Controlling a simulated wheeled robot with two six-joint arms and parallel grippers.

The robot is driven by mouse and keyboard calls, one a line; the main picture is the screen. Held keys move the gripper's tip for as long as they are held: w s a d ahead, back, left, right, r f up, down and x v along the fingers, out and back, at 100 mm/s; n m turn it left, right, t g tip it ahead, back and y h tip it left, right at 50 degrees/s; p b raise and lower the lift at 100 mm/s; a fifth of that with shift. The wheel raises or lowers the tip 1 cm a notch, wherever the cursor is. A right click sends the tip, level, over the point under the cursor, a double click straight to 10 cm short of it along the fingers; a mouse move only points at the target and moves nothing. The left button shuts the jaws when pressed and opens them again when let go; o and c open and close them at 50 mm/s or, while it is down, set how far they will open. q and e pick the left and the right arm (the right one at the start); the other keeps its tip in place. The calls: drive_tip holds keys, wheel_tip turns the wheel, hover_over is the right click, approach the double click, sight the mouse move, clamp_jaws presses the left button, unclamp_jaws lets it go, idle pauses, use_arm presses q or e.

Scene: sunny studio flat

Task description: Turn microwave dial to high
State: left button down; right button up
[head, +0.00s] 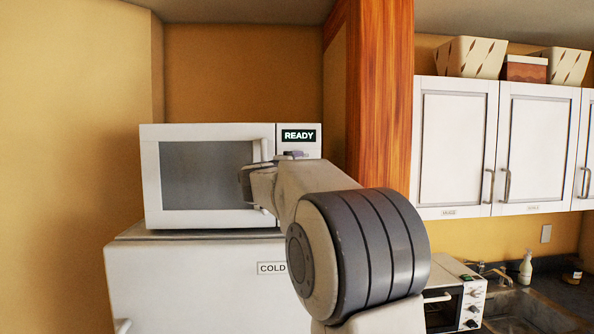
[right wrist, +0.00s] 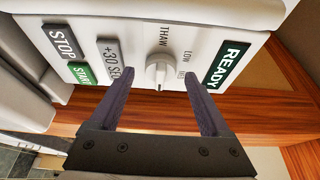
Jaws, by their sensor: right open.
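The white microwave (head: 206,175) stands with its door shut and a READY display (head: 299,135) lit at the upper right of its front. In the right wrist view, its panel (right wrist: 135,22) appears turned sideways, and the white dial (right wrist: 158,68) shows near THAW and LOW labels and a partly hidden label. I cannot tell clearly which label the dial points to. My right gripper (right wrist: 158,78) is open, with one finger on each side of the dial and visible gaps between. In the head view my right arm hides the dial. My left gripper is not in view.
The microwave sits on a white fridge (head: 190,285) marked COLD. A wooden side panel (head: 380,90) rises just right of it. The STOP (right wrist: 61,42), START (right wrist: 82,73) and +30 SEC (right wrist: 109,51) buttons are beside the dial. White cupboards (head: 455,145) hang at right.

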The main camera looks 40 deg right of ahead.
drive_tip(key=b+v, duration=0.4)
drive_tip(key=v, duration=0.6)
drive_tip(key=shift+a+b, duration=0.15)
drive_tip(key=shift+b, duration=0.15)
drive_tip(key=shift+s, duration=0.1)
